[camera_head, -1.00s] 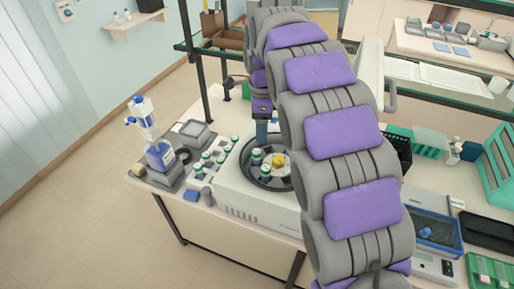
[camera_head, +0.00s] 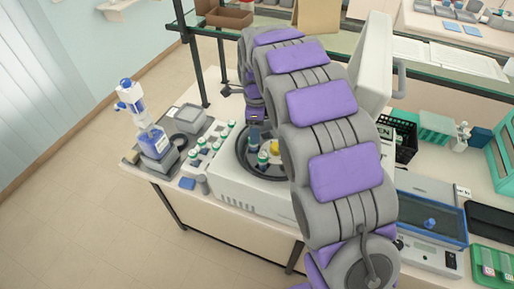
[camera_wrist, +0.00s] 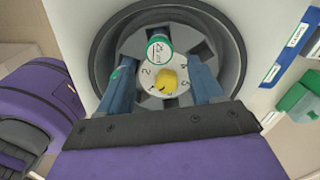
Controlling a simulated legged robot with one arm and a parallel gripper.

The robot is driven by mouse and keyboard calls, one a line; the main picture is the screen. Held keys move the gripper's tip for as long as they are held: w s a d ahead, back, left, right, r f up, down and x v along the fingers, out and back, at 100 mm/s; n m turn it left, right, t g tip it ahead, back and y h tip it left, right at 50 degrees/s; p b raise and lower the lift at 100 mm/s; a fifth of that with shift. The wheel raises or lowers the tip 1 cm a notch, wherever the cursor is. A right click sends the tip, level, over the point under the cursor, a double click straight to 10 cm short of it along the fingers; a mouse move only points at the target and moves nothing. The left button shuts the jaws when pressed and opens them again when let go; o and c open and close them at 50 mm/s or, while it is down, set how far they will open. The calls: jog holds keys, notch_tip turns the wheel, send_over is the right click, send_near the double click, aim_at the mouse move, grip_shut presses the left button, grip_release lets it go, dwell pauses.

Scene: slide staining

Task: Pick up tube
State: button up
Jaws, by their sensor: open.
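A white centrifuge (camera_head: 240,197) stands open on the bench, and its dark bowl shows in the wrist view (camera_wrist: 103,40). A tube with a green and white cap (camera_wrist: 158,44) sits in the rotor, beyond the yellow central knob (camera_wrist: 167,80). A second tube (camera_wrist: 121,70) is partly hidden beside my left finger. In the head view, green-capped tubes (camera_head: 262,159) show in the bowl. My gripper (camera_wrist: 160,66) is open over the rotor, its blue fingers on either side of the knob. No tube is held between them. In the head view its fingers (camera_head: 255,133) are partly hidden by my arm.
A rack with several green-capped tubes (camera_head: 205,150) stands left of the centrifuge. A blue-labelled dispenser bottle (camera_head: 154,142) is farther left. The raised centrifuge lid (camera_head: 372,60) is behind my arm. A blue tray device (camera_head: 432,222) sits to the right.

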aim_at(254, 148)
jog(key=shift+a+f, duration=0.25)
jog(key=shift+f, duration=0.1)
jog(key=shift+a+f+b, duration=0.3)
jog(key=shift+a+f, duration=0.5)
jog(key=shift+f, duration=0.25)
jog(key=f, duration=0.1)
jog(key=d+f, duration=0.1)
jog(key=f, duration=0.1)
jog(key=shift+w+d+b, duration=0.15)
jog(key=shift+b, duration=0.2)
jog(key=shift+d, duration=0.25)
jog(key=shift+a+f, duration=0.1)
jog(key=shift+a, duration=0.6)
jog(key=c, duration=0.6)
jog(key=shift+d, duration=0.5)
jog(key=c, duration=0.5)
